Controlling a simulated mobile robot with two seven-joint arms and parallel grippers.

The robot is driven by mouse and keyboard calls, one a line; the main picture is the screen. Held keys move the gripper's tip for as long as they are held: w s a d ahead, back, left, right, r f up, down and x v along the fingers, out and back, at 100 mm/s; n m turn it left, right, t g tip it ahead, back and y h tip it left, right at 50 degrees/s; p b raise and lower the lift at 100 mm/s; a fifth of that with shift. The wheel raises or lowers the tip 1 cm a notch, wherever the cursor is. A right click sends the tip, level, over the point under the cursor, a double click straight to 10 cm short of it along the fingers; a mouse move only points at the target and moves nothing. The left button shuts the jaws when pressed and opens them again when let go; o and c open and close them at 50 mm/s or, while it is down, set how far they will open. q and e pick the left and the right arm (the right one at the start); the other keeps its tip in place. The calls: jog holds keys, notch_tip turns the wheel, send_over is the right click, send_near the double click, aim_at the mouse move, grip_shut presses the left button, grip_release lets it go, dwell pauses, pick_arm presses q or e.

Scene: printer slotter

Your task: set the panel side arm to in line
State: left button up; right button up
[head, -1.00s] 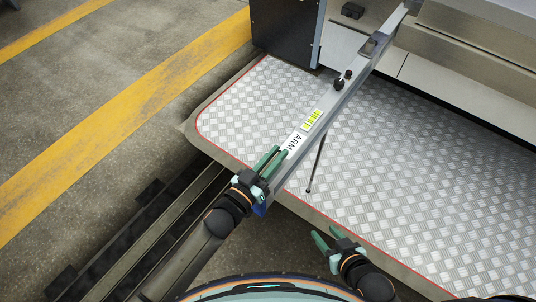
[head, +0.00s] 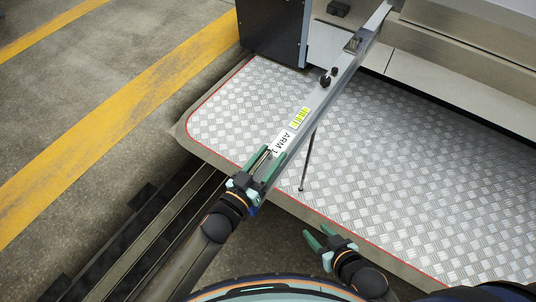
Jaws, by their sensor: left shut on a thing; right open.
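The panel side arm (head: 316,102) is a long grey metal bar. It runs diagonally from the machine at the top right down to the lower middle, over the tread plate. It bears a white label reading "ARM 1" (head: 286,138), a yellow label and black knobs (head: 327,79). My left gripper (head: 269,160), with green fingers, is shut on the near end of the side arm. The fingers partly cover that end. My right gripper (head: 316,240) is open and empty, low in the picture, in front of the platform's near edge.
The checkered metal platform (head: 400,180) has a red border line and a raised edge. A thin dark rod (head: 309,160) hangs from the bar towards it. A dark cabinet (head: 273,30) stands at the top. A floor rail (head: 150,240) runs at the lower left.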

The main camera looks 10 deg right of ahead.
pick_arm(q)
jog(key=shift+f, duration=0.1)
jog(key=shift+s+a, duration=0.1)
jog(key=shift+s, duration=0.05)
jog(key=v, duration=1.2)
jog(key=shift+p, duration=0.35)
jog(key=s+a+f+n+g+y+p, duration=0.1)
jog(key=s+a+f+g+y+p, duration=0.1)
jog(key=a, duration=0.5)
jog(key=s+a+f+n+g+y+p, duration=0.2)
jog(key=s+a+f+y+p, duration=0.2)
jog(key=a+y, duration=0.3)
jog(key=shift+s+n+g, duration=0.3)
jog(key=shift+s+g, duration=0.1)
jog(key=shift+s, duration=0.25)
